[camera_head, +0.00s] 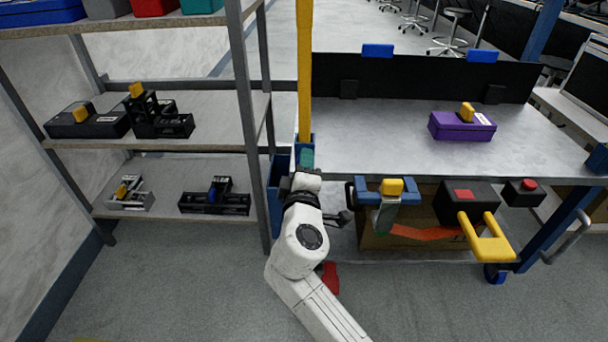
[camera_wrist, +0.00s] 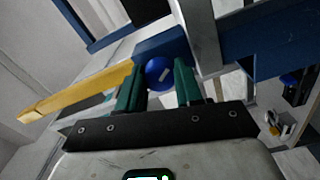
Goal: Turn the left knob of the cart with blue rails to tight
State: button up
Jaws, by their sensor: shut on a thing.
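The cart (camera_head: 400,165) stands ahead with a grey top and blue rails and posts. A round blue knob with a pale mark (camera_wrist: 159,73) shows in the wrist view, next to a blue rail (camera_wrist: 165,42). My gripper (camera_wrist: 160,85) is shut on this knob, one green finger on each side. In the head view my gripper (camera_head: 306,160) is at the cart's left front corner, by the foot of a yellow pole (camera_head: 304,70). The knob is hidden there behind my gripper.
A shelf rack (camera_head: 240,100) with black devices stands close on the left. A purple box (camera_head: 460,126) is on the cart top. At the cart's front are a yellow handle (camera_head: 490,247), a black box with a red patch (camera_head: 468,205) and a cardboard box (camera_head: 375,240).

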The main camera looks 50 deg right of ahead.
jog(key=shift+f+m+b, duration=0.2)
jog(key=shift+m+b, duration=1.5)
jog(key=shift+m, duration=0.6)
jog(key=o, duration=1)
jog(key=shift+r, duration=0.15)
jog(key=shift+o, duration=0.2)
jog(key=p+v, duration=0.2)
jog(key=v, duration=0.9)
jog(key=shift+d, duration=0.1)
